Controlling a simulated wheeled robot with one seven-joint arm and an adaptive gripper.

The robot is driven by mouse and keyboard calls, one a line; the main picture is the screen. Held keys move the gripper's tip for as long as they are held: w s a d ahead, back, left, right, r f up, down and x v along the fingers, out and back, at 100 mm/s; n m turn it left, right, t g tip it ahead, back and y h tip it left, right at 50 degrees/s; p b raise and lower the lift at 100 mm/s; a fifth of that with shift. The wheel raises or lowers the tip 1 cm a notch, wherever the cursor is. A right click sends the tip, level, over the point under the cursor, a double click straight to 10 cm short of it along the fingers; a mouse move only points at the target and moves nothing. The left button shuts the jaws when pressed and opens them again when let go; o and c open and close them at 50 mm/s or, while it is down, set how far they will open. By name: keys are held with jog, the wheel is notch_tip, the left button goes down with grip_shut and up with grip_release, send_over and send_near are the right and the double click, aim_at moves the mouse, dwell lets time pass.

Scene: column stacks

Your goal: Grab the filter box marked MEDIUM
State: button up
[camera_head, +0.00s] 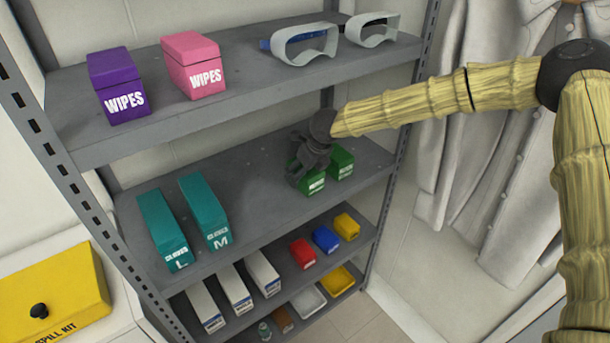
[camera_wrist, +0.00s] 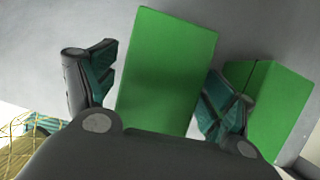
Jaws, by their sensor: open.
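Two green boxes stand side by side on the middle shelf (camera_head: 265,205). The left green box (camera_head: 314,184) has a white label too small to read; the right green box (camera_head: 343,161) is close beside it. My gripper (camera_head: 304,172) is over the left green box and hides part of it. In the wrist view, my gripper (camera_wrist: 160,90) is open, with one finger on each side of a green box (camera_wrist: 168,70). The right finger is in front of the other green box (camera_wrist: 280,110). I cannot tell whether the fingers touch the box. The word MEDIUM is not legible on either box.
Teal glove boxes marked L (camera_head: 165,230) and M (camera_head: 205,211) stand left on the same shelf. Purple (camera_head: 118,85) and pink (camera_head: 191,64) wipes boxes and goggles (camera_head: 305,45) are on the shelf above. White boxes and coloured bins (camera_head: 326,239) are below. The mid-shelf centre is clear.

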jog(key=c, duration=1.2)
jog(key=shift+o, duration=0.2)
jog(key=shift+r, duration=0.15)
